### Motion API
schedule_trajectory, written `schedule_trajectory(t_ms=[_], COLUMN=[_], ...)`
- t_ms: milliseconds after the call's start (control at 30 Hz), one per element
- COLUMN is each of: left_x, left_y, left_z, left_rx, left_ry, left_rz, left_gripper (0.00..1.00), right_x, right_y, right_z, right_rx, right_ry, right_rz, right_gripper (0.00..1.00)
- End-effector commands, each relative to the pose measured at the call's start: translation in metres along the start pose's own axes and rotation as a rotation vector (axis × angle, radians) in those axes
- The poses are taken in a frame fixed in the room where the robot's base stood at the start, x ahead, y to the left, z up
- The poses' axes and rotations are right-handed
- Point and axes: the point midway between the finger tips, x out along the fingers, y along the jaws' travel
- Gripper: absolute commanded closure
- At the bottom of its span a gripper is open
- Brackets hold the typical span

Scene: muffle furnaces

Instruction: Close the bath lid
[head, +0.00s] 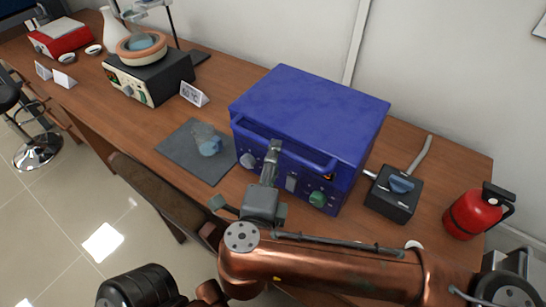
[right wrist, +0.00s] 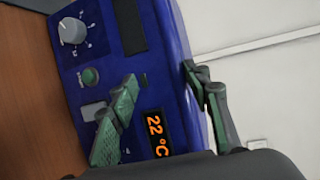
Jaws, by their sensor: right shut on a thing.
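The blue bath (head: 300,110) is a box standing on the wooden bench, in the middle of the head view. Its blue lid (head: 312,95) looks level on top; I cannot make out any gap under it. A blue bar handle (head: 310,160) runs across the front. My right gripper (head: 272,150) reaches up to this handle and is shut on it. In the right wrist view, the green-padded fingers (right wrist: 160,73) stand in front of the blue control panel (right wrist: 95,60), which has a knob, buttons and a display reading 22 °C. The handle is not clear there.
A dark mat (head: 180,160) with a small glass vessel (head: 208,142) lies left of the bath. A black switch box (head: 393,195) and a red extinguisher (head: 475,212) stand to its right. A heater (head: 145,75) stands at the back left. The wall is close behind.

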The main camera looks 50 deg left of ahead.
Motion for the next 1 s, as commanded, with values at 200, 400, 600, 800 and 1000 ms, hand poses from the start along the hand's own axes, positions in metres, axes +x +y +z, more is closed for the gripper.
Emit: schedule_trajectory(t_ms=[200, 400, 600, 800, 1000], left_x=[0.001, 0.001, 0.001, 0.000, 0.000], left_y=[0.000, -0.001, 0.000, 0.000, 0.000], left_z=[0.000, 0.001, 0.001, 0.000, 0.000], left_rx=[0.000, 0.001, 0.000, 0.000, 0.000], left_ry=[0.000, -0.004, -0.002, -0.001, -0.001], left_rz=[0.000, -0.001, -0.001, -0.001, 0.000], left_gripper=[0.60, 0.60, 0.60, 0.60, 0.60], right_x=[0.001, -0.007, -0.040, -0.068, -0.077], right_y=[0.008, 0.007, 0.006, 0.002, 0.000], right_z=[-0.001, -0.001, 0.000, 0.000, 0.000], right_rx=[-0.006, -0.007, -0.008, -0.005, -0.002], right_ry=[0.001, 0.002, -0.003, -0.001, 0.001], right_rz=[0.017, 0.016, 0.011, 0.003, 0.000], right_gripper=[0.70, 0.70, 0.70, 0.70, 0.70])
